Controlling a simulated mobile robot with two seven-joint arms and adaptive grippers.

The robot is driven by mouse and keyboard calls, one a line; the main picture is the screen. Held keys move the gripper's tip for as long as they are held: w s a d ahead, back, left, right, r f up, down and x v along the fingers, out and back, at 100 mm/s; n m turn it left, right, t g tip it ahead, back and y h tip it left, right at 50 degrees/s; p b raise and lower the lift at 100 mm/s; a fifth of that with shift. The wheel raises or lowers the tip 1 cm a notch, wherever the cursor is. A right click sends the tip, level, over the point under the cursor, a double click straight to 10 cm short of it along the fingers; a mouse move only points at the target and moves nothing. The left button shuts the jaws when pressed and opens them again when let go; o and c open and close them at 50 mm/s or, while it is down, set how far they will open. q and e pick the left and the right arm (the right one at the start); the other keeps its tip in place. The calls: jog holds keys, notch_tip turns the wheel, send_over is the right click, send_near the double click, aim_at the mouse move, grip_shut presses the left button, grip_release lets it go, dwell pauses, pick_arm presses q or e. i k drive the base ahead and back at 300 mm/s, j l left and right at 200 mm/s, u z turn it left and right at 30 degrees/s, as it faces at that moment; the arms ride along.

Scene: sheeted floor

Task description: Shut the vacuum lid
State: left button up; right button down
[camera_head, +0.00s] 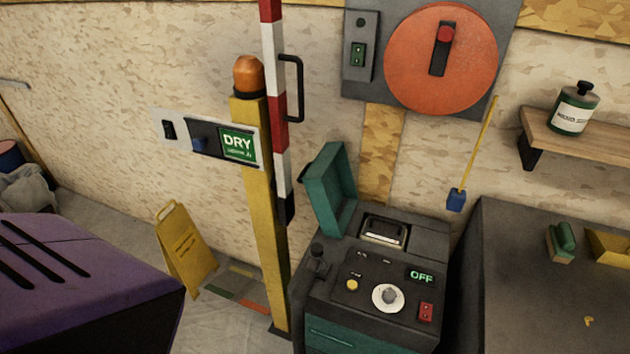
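The vacuum (362,262) is a dark grey machine with a teal front, standing at the lower middle against the wall. Its teal lid (331,190) is open and stands nearly upright at the back left of the top. A metal-framed handle or latch (385,232) sits on the top to the right of the lid. The control panel (385,285) has a white dial, a yellow button, a red switch and a green display reading OFF. Neither of my grippers is in view.
A yellow post (262,210) with an orange lamp and a red-and-white barrier arm (275,95) stands just left of the lid. A dark bench (550,285) is close on the right. A purple-topped box (85,265) fills the lower left. A yellow floor sign (185,250) stands behind.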

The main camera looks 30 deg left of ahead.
aim_at(328, 179)
jog(key=j+z, duration=0.1)
jog(key=j, duration=0.45)
jog(key=k+j+z, duration=0.15)
jog(key=j, duration=0.4)
jog(key=j+z, duration=0.1)
jog(key=j, duration=0.45)
jog(key=k+j+z, duration=0.1)
jog(key=j, duration=0.45)
